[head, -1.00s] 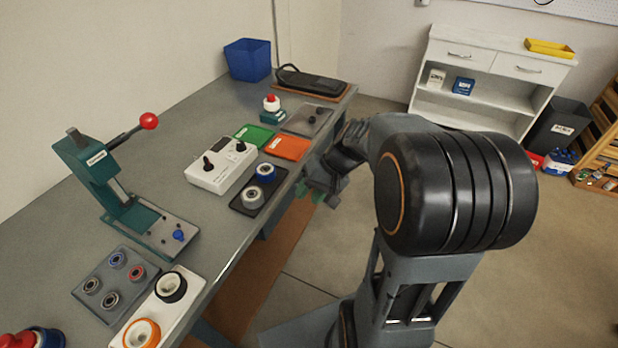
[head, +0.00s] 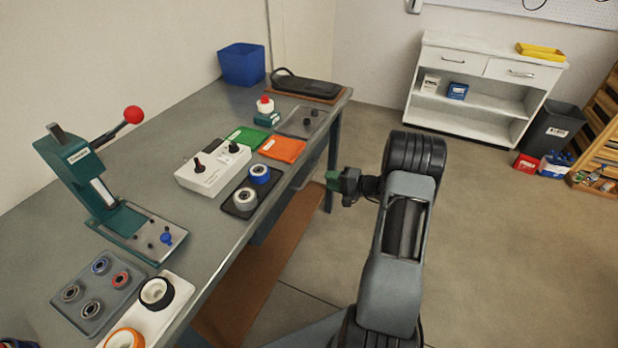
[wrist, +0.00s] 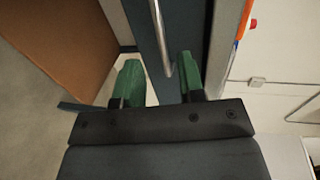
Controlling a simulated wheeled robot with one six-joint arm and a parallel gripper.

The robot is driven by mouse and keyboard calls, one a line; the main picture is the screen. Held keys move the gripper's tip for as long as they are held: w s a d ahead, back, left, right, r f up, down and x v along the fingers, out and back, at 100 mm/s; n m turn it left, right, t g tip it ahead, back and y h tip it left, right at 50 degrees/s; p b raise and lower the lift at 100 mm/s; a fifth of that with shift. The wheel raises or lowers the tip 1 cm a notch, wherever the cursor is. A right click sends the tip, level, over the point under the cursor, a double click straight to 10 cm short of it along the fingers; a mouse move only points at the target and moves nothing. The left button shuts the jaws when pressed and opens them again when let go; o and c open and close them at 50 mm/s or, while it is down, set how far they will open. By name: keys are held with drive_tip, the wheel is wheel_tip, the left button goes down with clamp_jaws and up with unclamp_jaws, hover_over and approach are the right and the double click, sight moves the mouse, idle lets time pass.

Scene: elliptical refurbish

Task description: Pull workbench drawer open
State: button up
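The workbench (head: 205,120) runs along the left in the head view. In the wrist view, a dark blue-teal drawer front (wrist: 185,30) under the bench carries a pale metal bar handle (wrist: 161,38). My gripper (wrist: 160,82) is open, with its green fingers spread. The handle's near end lies between the fingertips in the picture, and I see no finger touching it. In the head view, my gripper (head: 334,182) is beside the bench's right edge. The drawer front and handle are mostly hidden there by the bench top.
A brown lower shelf (head: 236,300) lies under the bench. A press (head: 100,190), a white control box (head: 212,168) and a blue bin (head: 242,64) stand on top. A white cabinet (head: 480,90) is at the back.

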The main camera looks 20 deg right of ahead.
sight(309, 176)
drive_tip(key=x, duration=0.8)
drive_tip(key=shift+w+a+p, duration=0.25)
drive_tip(key=shift+w+p, duration=0.05)
drive_tip(key=shift+w, duration=0.05)
drive_tip(key=shift+c, duration=0.2)
clamp_jaws()
